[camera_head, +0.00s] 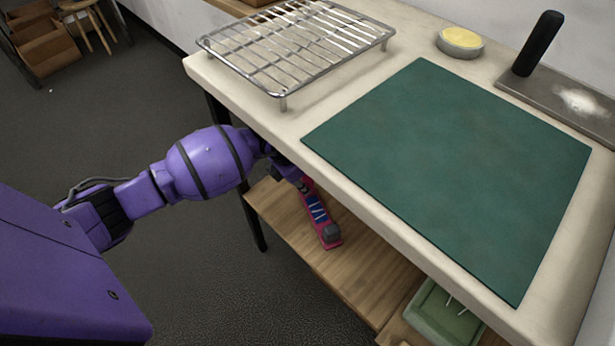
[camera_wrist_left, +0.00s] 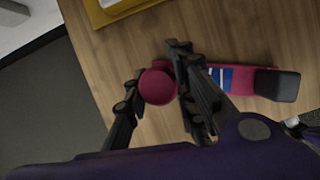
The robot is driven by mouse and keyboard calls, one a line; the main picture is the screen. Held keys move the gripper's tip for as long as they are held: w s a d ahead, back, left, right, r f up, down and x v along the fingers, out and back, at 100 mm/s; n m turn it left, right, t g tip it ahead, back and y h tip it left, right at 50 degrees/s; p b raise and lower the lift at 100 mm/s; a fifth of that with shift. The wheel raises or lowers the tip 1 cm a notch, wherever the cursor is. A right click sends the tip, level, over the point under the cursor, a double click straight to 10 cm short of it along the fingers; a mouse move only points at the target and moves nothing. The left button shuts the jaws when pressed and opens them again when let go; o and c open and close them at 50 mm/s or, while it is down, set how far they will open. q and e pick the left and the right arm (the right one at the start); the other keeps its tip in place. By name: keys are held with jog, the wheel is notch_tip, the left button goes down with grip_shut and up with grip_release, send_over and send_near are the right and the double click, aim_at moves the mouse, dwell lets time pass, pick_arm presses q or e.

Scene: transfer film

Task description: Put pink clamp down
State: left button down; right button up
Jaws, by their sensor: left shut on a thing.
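The pink clamp (camera_head: 322,222) shows below the tabletop's front edge, over the wooden lower shelf (camera_head: 345,268). It has a blue striped label and a dark grey end. In the left wrist view, its round pink end (camera_wrist_left: 158,87) sits between the fingers of my left gripper (camera_wrist_left: 153,76), and its bar (camera_wrist_left: 235,78) runs to the right. My left gripper is shut on the clamp. The clamp lies close over the shelf wood (camera_wrist_left: 135,55); I cannot tell whether it touches. In the head view the tabletop edge partly hides the gripper. My right gripper is not in view.
The tabletop above carries a wire rack (camera_head: 300,45), a green mat (camera_head: 455,165), a small bowl (camera_head: 460,41) and a grey slab with a black handle (camera_head: 538,43). A green tray (camera_head: 432,318) stands lower right. A yellow-edged object (camera_wrist_left: 108,16) lies on the shelf.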

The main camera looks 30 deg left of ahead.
pick_arm(q)
jog(key=c, duration=1.5)
grip_release()
jog(key=shift+f, duration=0.1)
jog(key=shift+o, duration=0.2)
